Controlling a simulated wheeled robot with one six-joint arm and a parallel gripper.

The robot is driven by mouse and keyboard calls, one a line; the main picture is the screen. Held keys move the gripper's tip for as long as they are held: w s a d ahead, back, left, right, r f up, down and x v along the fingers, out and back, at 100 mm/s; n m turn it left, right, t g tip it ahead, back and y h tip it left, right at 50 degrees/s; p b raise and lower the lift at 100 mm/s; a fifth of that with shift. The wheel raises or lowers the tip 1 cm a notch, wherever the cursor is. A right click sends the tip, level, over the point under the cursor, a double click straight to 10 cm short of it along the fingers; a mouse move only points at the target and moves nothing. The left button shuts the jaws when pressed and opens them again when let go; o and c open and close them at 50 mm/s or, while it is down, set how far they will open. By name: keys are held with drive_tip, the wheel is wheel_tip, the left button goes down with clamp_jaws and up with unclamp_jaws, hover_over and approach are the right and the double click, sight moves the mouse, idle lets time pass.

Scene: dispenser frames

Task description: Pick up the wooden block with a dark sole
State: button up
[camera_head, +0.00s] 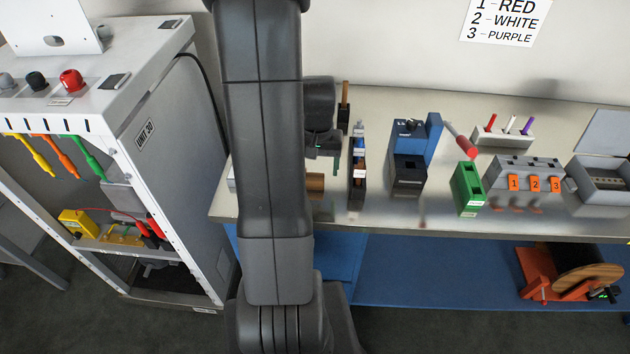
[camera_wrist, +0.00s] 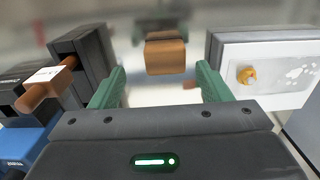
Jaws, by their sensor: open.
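A brown wooden block (camera_wrist: 165,57) shows in the wrist view, centred ahead of my gripper (camera_wrist: 161,72). My two green fingers stand apart on either side of it in the picture, with nothing held between them. The block appears a little beyond the fingertips. Its dark sole cannot be made out clearly. In the head view, a brown wooden piece (camera_head: 316,183), likely the same block, lies on the bench, partly hidden by my arm. My gripper (camera_head: 322,150) is above and behind it there, also partly hidden.
In the head view, a narrow rack (camera_head: 357,165) and a blue-black device (camera_head: 411,160) stand right of the block.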

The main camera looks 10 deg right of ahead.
sight(315, 177)
drive_tip(key=shift+a+f+p, duration=0.2)
drive_tip(key=shift+f, duration=0.95)
drive_tip(key=shift+a+f+p, duration=0.15)
drive_tip(key=shift+f+p, duration=0.05)
drive_tip(key=shift+f, duration=0.95)
drive_tip(key=c, duration=1.1)
wheel_tip(315, 177, up, 10)
drive_tip(key=shift+r+b, duration=0.1)
drive_tip(key=shift+b, duration=0.3)
